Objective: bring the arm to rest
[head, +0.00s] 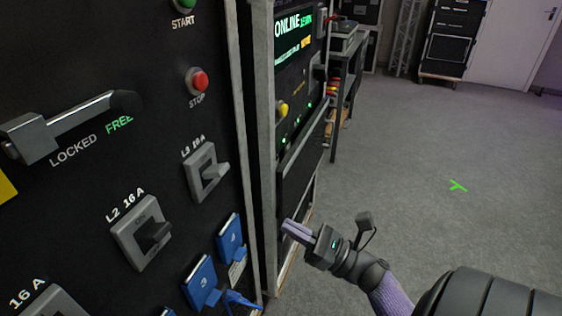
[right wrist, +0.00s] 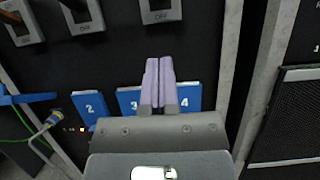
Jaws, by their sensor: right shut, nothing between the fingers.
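My right gripper (head: 288,229) is in the lower middle of the head view, in front of the right edge of a black panel. Its two pale purple fingers lie together, with nothing between them. In the right wrist view the shut fingers (right wrist: 158,75) show in front of the blue sockets (right wrist: 184,97) marked 3 and 4. I cannot tell the exact gap to the panel. My left gripper is not in view.
The black panel (head: 105,185) at left carries switches, a lever (head: 75,120), a red stop button (head: 199,82) and blue sockets (head: 202,282) with a blue plug and cable. A second rack (head: 295,130) stands behind. Grey floor (head: 420,150) is open at right.

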